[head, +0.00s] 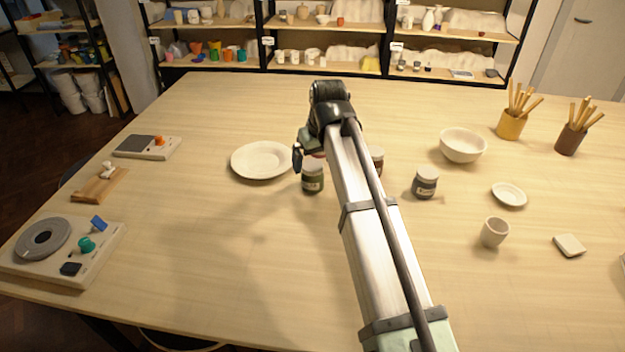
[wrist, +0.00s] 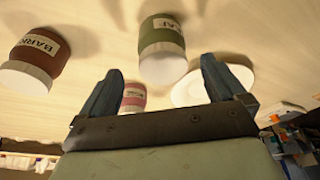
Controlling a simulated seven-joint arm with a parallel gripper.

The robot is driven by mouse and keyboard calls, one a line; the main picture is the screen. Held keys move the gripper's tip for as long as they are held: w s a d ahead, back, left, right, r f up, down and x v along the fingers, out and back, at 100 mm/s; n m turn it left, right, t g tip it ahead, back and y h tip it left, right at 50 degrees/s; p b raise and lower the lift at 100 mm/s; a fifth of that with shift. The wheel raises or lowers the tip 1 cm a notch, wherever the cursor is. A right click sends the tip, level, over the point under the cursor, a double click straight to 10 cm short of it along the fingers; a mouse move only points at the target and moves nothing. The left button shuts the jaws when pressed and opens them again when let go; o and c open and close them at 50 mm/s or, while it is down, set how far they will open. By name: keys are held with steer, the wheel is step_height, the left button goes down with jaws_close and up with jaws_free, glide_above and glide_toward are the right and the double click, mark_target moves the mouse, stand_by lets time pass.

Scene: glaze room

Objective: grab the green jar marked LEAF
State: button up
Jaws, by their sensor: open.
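The green jar (head: 312,181) with a pale lid and a label stands upright on the table, just left of my arm in the head view. In the wrist view the green jar (wrist: 161,38) appears ahead of the gap between my fingers, its label partly legible as "AF". My gripper (wrist: 160,68) is open with nothing between its fingers. In the head view my gripper (head: 299,155) is beside and above the green jar, partly hidden by its own wrist. No contact with the jar shows.
A brown-red jar marked BARK (wrist: 38,52) and a pink jar (wrist: 133,96) stand close by. A white plate (head: 262,160) lies left of the green jar.

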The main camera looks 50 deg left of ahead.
steer(key=shift+x, duration=2.7)
steer(key=shift+s, duration=0.2)
steer(key=c, duration=1.3)
steer(key=shift+o, duration=0.2)
